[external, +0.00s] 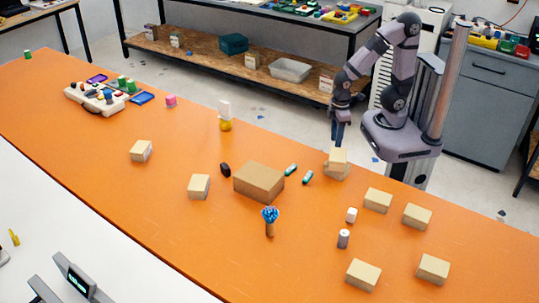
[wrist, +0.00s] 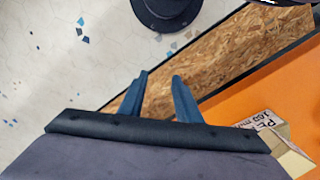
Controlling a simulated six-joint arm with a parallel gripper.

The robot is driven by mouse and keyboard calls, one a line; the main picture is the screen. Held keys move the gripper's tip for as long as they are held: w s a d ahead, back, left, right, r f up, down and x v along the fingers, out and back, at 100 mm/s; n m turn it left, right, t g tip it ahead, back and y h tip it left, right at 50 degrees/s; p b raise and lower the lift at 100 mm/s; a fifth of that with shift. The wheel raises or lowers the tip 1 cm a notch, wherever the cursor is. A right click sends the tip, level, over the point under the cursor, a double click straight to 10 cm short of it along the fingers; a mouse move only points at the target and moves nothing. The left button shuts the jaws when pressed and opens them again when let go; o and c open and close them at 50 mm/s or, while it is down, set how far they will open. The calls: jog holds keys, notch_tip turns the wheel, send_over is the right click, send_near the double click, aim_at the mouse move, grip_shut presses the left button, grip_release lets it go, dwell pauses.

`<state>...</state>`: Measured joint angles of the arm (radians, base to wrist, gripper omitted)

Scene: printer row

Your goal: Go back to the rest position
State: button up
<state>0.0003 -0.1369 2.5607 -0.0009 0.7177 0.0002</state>
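My gripper (external: 338,136) hangs pointing down at the far edge of the orange table (external: 300,215), just behind a small cardboard box stack (external: 337,165). In the wrist view its two blue fingers (wrist: 160,76) are apart with nothing between them. Below them are the floor and a chipboard surface (wrist: 225,55). My arm is bent, upper links raised above its base at the table's far right side. In the wrist view a printed box (wrist: 270,130) sits at the lower right on the orange table.
A larger cardboard box (external: 259,182) stands mid-table. Small boxes (external: 378,200) are spread on the right, others on the left.

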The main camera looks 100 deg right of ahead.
notch_tip(320, 180, up, 12)
jog(key=p, duration=1.1)
